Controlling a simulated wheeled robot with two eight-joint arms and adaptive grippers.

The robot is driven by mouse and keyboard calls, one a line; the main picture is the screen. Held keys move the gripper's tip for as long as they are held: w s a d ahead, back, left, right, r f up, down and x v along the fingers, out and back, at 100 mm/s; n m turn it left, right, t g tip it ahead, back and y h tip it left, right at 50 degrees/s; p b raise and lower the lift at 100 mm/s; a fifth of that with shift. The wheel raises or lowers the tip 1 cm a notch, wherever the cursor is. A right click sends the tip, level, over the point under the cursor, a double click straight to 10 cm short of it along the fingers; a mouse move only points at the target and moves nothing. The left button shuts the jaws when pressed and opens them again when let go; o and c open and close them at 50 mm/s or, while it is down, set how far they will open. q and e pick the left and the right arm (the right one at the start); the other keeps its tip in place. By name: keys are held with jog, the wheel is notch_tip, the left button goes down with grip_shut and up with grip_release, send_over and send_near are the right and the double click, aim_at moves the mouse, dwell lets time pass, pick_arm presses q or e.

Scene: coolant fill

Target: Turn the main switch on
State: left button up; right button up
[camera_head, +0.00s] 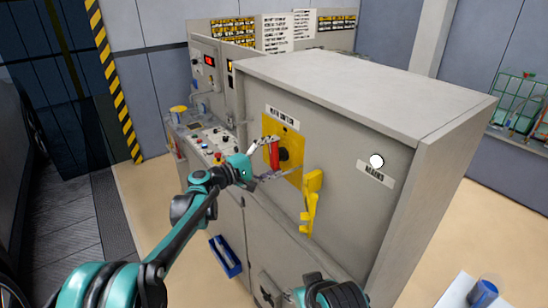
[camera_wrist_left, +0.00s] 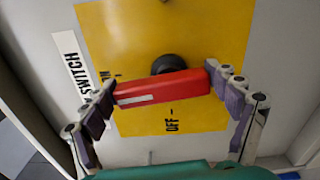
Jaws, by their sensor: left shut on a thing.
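The main switch is a red handle (camera_head: 275,153) on a black round hub (camera_head: 285,155), set on a yellow plate (camera_head: 290,133) on the grey cabinet's front. In the head view the handle stands about upright. In the left wrist view the red handle (camera_wrist_left: 180,88) lies across the picture, slightly tilted, with a white mark along it. The OFF lettering is below it and the partly hidden ON lettering is to its left. My left gripper (camera_wrist_left: 165,92) is shut on the handle, with a finger at each end. My right gripper is not in view.
A yellow hasp-like lever (camera_head: 311,200) sticks out right of the switch. A white round lamp (camera_head: 376,161) sits above a label further right. A control panel with buttons (camera_head: 212,143) is at left. Part of my right arm shows at the bottom.

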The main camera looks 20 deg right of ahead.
pick_arm(q)
jog(key=shift+s+f+m, duration=0.1)
jog(key=shift+m, duration=0.5)
jog(key=o, duration=1)
jog(key=shift+c, duration=0.2)
jog(key=shift+d, duration=0.1)
jog(key=v, duration=1.2)
